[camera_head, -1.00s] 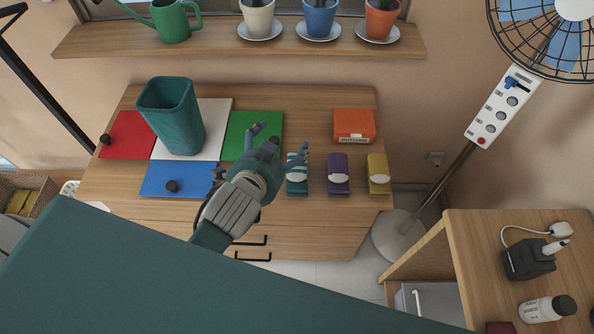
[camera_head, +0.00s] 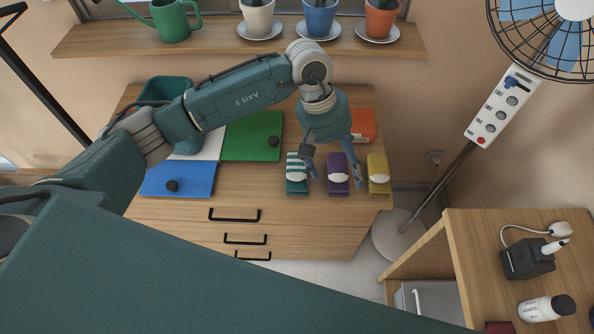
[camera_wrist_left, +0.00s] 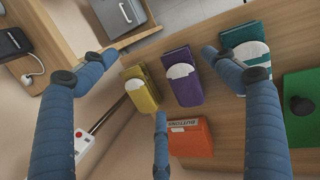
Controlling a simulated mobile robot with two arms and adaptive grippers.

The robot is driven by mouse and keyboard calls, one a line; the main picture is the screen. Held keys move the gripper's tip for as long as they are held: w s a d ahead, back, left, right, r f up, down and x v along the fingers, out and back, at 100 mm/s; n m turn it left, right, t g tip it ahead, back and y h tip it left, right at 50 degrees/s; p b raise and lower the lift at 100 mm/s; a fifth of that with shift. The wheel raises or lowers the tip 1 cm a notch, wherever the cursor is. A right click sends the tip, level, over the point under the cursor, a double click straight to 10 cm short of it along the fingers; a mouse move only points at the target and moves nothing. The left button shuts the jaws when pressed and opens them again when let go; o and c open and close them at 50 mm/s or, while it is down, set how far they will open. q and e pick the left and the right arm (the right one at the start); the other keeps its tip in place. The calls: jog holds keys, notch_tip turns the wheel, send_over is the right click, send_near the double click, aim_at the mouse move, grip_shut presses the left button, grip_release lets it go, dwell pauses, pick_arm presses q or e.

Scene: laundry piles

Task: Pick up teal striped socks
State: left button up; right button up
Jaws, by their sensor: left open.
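The teal striped socks (camera_head: 296,175) are a folded bundle with a white band. They lie on the wooden dresser top, left of the purple socks (camera_head: 338,174). My left gripper (camera_head: 334,170) is open and empty above the sock row, its fingers pointing down toward the front edge. One finger is just right of the teal socks and another is by the purple socks. In the left wrist view, the teal striped socks (camera_wrist_left: 246,48) are at upper right, partly behind a fingertip of the open left gripper (camera_wrist_left: 160,85). My right gripper is not in view.
Yellow socks (camera_head: 378,173) end the row on the right. An orange box (camera_head: 363,124) stands behind. Green (camera_head: 245,135) and blue (camera_head: 190,178) panels lie to the left, beside a teal bin (camera_head: 165,90) partly hidden by my arm. A fan pole (camera_head: 445,180) stands at right.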

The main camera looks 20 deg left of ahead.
aim_at(302, 168)
pick_arm(q)
jog(key=w+a+y, duration=0.1)
jog(key=a, duration=0.2)
jog(key=a+y, duration=0.1)
jog(key=a, duration=0.2)
jog(key=w+a+m+y, duration=0.1)
jog(key=a+y, duration=0.1)
jog(key=a, duration=0.1)
jog(key=shift+w+a, duration=0.35)
notch_tip(302, 168, down, 4)
jog(key=shift+r+p, duration=0.15)
jog(key=shift+p, duration=0.45)
jog(key=shift+f, duration=0.65)
jog(key=shift+s+f+p, duration=0.15)
jog(key=shift+f+p, duration=0.2)
jog(key=shift+p, duration=0.1)
notch_tip(302, 168, down, 4)
jog(key=shift+s+r+p, duration=0.15)
jog(key=shift+r+p, duration=0.05)
jog(key=shift+p, duration=0.6)
jog(key=shift+f, duration=0.45)
jog(key=c, duration=1.2)
